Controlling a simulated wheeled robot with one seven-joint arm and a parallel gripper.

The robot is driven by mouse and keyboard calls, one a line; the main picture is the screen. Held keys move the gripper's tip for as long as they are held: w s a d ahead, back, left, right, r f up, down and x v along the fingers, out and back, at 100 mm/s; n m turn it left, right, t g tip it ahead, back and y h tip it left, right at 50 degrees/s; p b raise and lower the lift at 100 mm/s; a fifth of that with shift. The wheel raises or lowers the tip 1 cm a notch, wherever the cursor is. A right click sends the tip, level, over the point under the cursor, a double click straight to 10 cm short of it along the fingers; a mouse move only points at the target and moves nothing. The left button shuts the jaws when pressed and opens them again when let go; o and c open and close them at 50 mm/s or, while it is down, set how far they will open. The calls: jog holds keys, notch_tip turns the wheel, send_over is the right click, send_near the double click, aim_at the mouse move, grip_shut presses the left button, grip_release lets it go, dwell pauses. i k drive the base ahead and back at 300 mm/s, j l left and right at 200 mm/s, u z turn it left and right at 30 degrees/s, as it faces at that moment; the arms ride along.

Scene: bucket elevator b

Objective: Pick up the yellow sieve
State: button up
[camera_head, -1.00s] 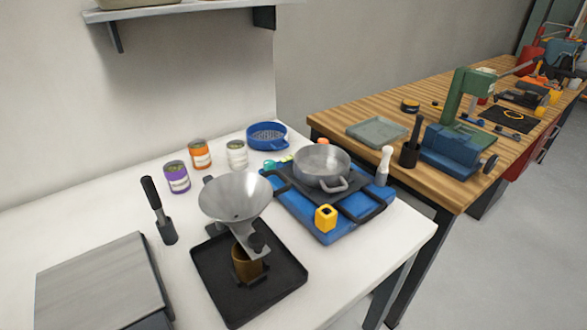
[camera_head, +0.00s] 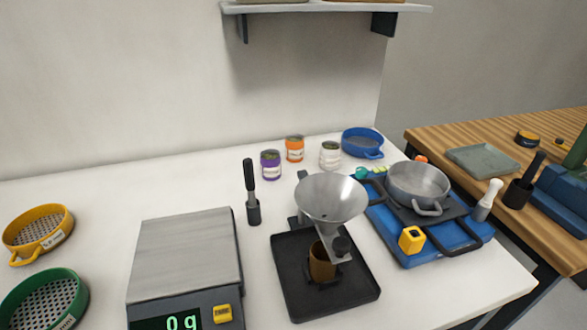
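The yellow sieve (camera_head: 38,231) lies on the white table at the far left of the head view. It is a round, shallow ring with a perforated grey mesh, a small handle loop at its lower left and a white label on its front side. My gripper is not in view, so its place relative to the sieve does not show.
A green sieve (camera_head: 46,303) sits just in front of the yellow one, cut by the frame edge. A scale (camera_head: 185,257) reading 0 g stands to the right. A funnel (camera_head: 331,200) over a black tray (camera_head: 343,300) and a blue sieve (camera_head: 362,142) are farther right. The table behind the yellow sieve is clear.

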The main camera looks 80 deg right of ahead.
aim_at(39, 229)
jog(key=i+j+z, duration=0.15)
jog(key=j+z, duration=0.2)
jog(key=i+j+z, duration=0.1)
jog(key=j+z, duration=0.65)
jog(key=j, duration=0.15)
jog(key=i, duration=0.05)
